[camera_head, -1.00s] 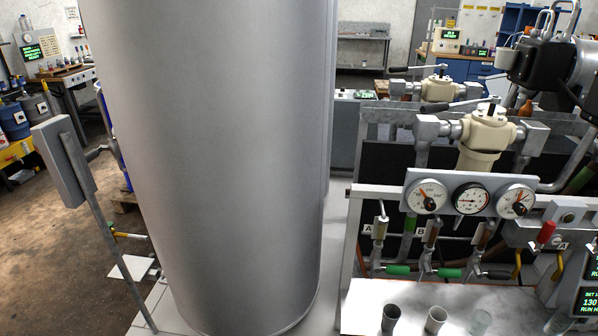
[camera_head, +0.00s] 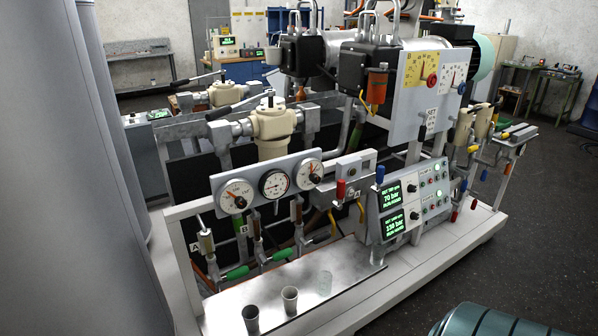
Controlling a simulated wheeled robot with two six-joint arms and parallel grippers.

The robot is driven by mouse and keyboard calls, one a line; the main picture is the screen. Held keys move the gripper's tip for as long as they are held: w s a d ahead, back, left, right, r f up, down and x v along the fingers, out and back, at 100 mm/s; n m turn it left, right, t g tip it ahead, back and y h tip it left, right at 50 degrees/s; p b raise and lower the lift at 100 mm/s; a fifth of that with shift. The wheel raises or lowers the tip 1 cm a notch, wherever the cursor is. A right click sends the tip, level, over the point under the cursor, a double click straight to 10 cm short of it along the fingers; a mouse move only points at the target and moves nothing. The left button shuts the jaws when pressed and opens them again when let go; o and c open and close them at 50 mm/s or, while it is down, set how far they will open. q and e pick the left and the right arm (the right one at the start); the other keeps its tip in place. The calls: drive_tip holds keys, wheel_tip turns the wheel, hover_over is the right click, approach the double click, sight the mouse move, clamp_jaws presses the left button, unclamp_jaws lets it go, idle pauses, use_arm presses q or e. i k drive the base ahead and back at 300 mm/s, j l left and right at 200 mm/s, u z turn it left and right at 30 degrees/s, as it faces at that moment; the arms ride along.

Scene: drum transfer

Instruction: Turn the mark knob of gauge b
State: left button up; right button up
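Neither of my grippers is in view. Three round gauges sit on a grey bar on the bench rig: a left gauge (camera_head: 235,196) with an orange pointer, a dark-rimmed middle gauge (camera_head: 273,184) and a right gauge (camera_head: 309,174) with an orange pointer. At upper right, a panel (camera_head: 405,125) carries a yellow-backed gauge (camera_head: 418,68) and a white gauge (camera_head: 452,75).
A large grey cylinder (camera_head: 45,190) blocks the left side. Cups (camera_head: 290,298) stand on the rig's front metal plate (camera_head: 345,262). Green-lit displays (camera_head: 393,198) and valve handles crowd the rig. A ribbed green drum (camera_head: 490,322) is at lower right. Dark floor (camera_head: 540,220) is clear at right.

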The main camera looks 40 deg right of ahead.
sight(315, 178)
drive_tip(key=l+z, duration=0.2)
drive_tip(key=z, duration=0.3)
drive_tip(key=i+l+z, duration=0.15)
drive_tip(key=z, duration=0.3)
drive_tip(key=i+l+z, duration=0.1)
drive_tip(key=z, duration=0.4)
